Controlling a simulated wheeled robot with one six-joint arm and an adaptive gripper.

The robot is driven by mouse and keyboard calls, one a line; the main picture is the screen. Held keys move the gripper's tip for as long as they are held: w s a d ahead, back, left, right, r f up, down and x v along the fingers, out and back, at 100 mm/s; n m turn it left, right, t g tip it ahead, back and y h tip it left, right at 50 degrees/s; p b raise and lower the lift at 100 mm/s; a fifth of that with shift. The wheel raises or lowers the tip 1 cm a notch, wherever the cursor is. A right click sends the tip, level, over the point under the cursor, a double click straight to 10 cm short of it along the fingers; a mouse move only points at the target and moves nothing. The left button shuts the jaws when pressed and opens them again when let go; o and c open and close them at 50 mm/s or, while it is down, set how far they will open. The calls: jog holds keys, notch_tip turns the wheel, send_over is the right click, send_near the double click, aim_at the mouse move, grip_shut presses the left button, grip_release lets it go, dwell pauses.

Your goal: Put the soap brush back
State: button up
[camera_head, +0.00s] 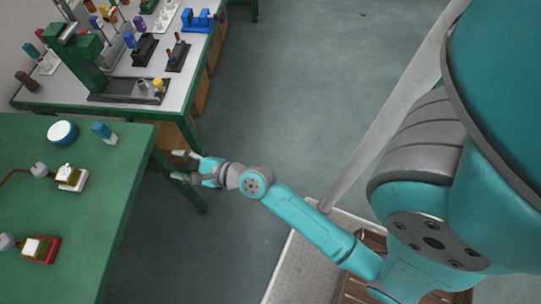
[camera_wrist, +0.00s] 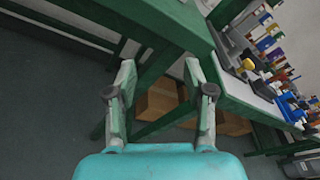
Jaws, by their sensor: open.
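My gripper (camera_head: 180,165) is open and empty, held in the air just right of the green table (camera_head: 80,190). In the wrist view, the two fingers of my gripper (camera_wrist: 160,82) stand wide apart with nothing between them. I cannot tell for sure which thing is the soap brush. A small blue-topped item (camera_head: 104,132) stands near the far right corner of the green table, apart from my gripper. A round white tub with a blue rim (camera_head: 62,132) stands to its left.
Two small devices (camera_head: 70,177) (camera_head: 40,248) sit on the green table. Cardboard boxes (camera_wrist: 160,98) lie below a table. The grey floor (camera_head: 270,90) is open to the right.

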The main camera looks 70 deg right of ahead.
jog(key=s+f+n+g+h, duration=0.1)
jog(key=s+f+n+h, duration=0.15)
jog(key=s+n, duration=1.15)
jog(key=s+a+r+n, duration=0.1)
jog(key=s+r+n, duration=0.3)
jog(key=s, duration=0.5)
jog(key=s+a+r+n, duration=0.1)
jog(key=s+r+n, duration=0.3)
jog(key=s+n, duration=0.5)
jog(key=shift+s+a, duration=0.15)
jog(key=shift+s, duration=0.1)
